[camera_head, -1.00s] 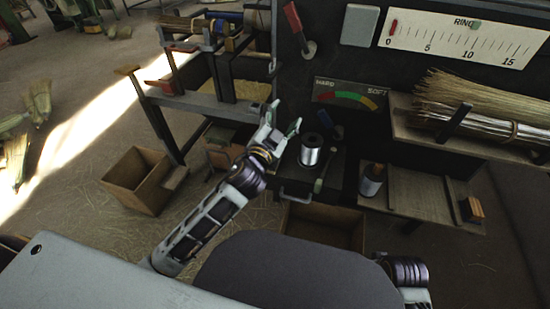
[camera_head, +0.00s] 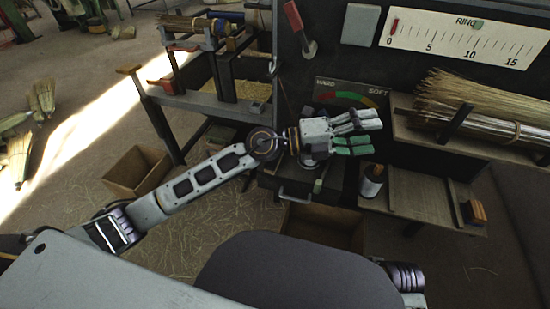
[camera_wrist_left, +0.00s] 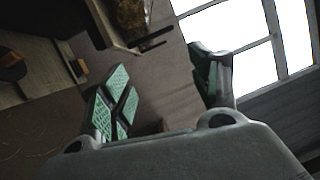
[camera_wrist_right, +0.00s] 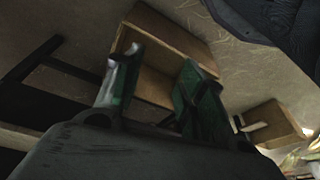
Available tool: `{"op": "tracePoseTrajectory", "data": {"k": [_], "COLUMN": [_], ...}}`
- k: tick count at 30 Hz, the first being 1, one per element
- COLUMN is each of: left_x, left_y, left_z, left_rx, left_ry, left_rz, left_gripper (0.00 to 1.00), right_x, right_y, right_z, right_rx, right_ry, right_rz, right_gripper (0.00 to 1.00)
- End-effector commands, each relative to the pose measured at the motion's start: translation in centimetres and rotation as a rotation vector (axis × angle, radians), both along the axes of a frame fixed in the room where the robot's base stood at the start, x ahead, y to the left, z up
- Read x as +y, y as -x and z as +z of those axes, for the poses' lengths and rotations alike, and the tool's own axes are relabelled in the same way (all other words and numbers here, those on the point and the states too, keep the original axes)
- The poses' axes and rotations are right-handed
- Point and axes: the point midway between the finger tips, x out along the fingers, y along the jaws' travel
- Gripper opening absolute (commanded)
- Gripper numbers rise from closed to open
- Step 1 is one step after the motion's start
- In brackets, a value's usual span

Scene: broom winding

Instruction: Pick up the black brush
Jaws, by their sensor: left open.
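I cannot surely pick out a black brush. A small block with an orange-brown side and dark parts (camera_head: 475,212) lies at the right end of the low wooden shelf, and I cannot tell whether it is the brush. My left gripper (camera_head: 373,131) is open and empty, its fingers pointing right, above and left of that shelf. In the left wrist view its fingers (camera_wrist_left: 160,78) stand wide apart with nothing between them. My right gripper (camera_wrist_right: 160,78) shows only in its own wrist view, with its fingers apart and nothing held, over a wooden box.
A spool with a white body (camera_head: 372,182) stands at the left of the low shelf (camera_head: 420,196). Straw bundles (camera_head: 480,105) lie on the upper shelf. A dark panel carries a ring scale (camera_head: 465,38) and a red lever (camera_head: 293,16). Open boxes (camera_head: 137,172) stand on the floor.

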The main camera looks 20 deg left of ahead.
Motion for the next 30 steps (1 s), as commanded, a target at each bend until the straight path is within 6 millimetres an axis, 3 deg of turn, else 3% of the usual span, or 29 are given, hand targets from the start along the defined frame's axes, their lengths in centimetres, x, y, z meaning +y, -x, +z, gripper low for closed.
{"op": "tracePoseTrajectory", "data": {"k": [7,14,23,30], "left_x": [-0.3,2.1,9.2,17.3], "left_y": [1.0,0.2,-3.0,-6.5], "left_z": [-4.9,-9.9,-15.0,-16.6], "left_rx": [-0.096,-0.146,-0.154,-0.113], "left_ry": [-0.319,-0.637,-1.069,-1.407], "left_rz": [-0.113,-0.159,-0.127,-0.02], "left_gripper": [0.62,0.62,0.62,0.62], "right_x": [0.4,0.8,1.2,1.5], "right_y": [0.2,0.4,0.7,0.9], "right_z": [-0.4,-0.8,-1.3,-1.7], "right_rx": [0.005,0.008,0.013,0.017], "right_ry": [-0.008,-0.015,-0.024,-0.03], "right_rz": [0.006,0.01,0.016,0.02], "right_gripper": [0.4,0.4,0.4,0.4]}}
